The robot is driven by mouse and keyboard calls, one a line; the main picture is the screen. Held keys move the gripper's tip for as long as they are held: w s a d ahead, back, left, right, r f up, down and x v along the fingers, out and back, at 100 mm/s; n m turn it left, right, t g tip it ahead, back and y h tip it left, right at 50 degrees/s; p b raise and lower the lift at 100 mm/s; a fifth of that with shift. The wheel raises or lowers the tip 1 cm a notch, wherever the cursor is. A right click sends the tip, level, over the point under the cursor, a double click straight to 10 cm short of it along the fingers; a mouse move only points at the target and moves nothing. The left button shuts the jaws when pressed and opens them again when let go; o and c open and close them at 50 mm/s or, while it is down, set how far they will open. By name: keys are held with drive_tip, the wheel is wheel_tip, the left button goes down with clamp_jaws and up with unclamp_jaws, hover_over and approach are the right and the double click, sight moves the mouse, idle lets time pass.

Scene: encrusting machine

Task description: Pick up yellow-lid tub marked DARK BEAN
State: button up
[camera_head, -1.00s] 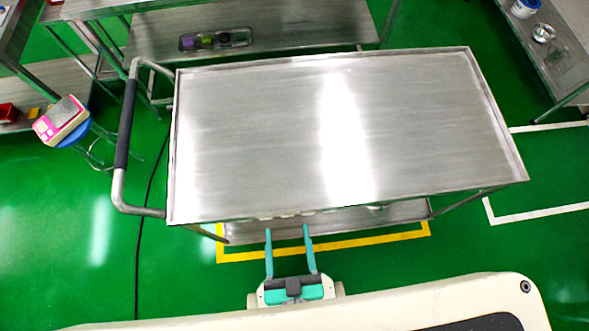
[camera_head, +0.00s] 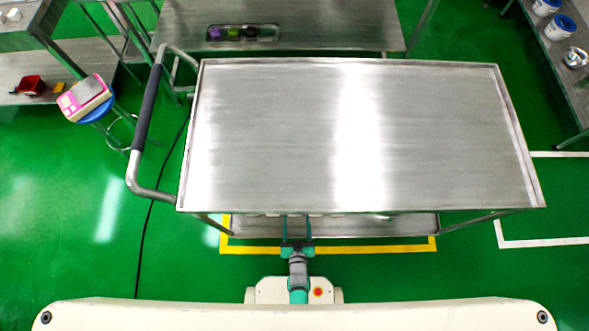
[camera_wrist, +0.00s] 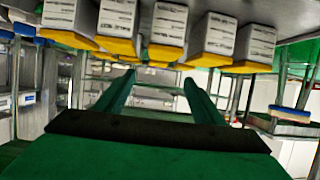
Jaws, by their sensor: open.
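Several white tubs with yellow lids show in the wrist view, which looks upside down, so their lids point down in the picture. One is left of centre (camera_wrist: 115,22), one near the middle (camera_wrist: 165,28), one right of it (camera_wrist: 213,40). Their printed labels are too small to read, so I cannot tell which is DARK BEAN. My gripper (camera_wrist: 158,82) is open and empty, its green fingers pointing toward the tubs and apart from them. In the head view my gripper (camera_head: 297,224) is at the cart's front edge, and the cart top hides the tubs.
The steel cart (camera_head: 270,130) has an empty top and a lower shelf (camera_head: 380,226). Its handle (camera_head: 146,108) is at the left. A stool with a pink scale (camera_head: 84,98) stands left. A bench (camera_head: 565,65) with blue-lidded tubs is at the right.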

drive_tip(key=x, duration=0.2)
drive_tip(key=f+x, duration=0.1)
drive_tip(key=x, duration=0.4)
drive_tip(key=shift+s+f, duration=0.15)
drive_tip(key=shift+s, duration=0.15)
drive_tip(key=shift+a+f+x, duration=0.1)
drive_tip(key=shift+f+x, duration=0.05)
drive_tip(key=shift+x, duration=1.2)
drive_tip(key=shift+a+f+x, duration=0.15)
drive_tip(key=shift+f+x, duration=0.05)
drive_tip(key=shift+x, duration=1.15)
drive_tip(key=shift+s, duration=0.15)
drive_tip(key=shift+c, duration=0.5)
drive_tip(key=c, duration=1)
drive_tip(key=shift+c, duration=0.2)
drive_tip(key=shift+r, duration=0.2)
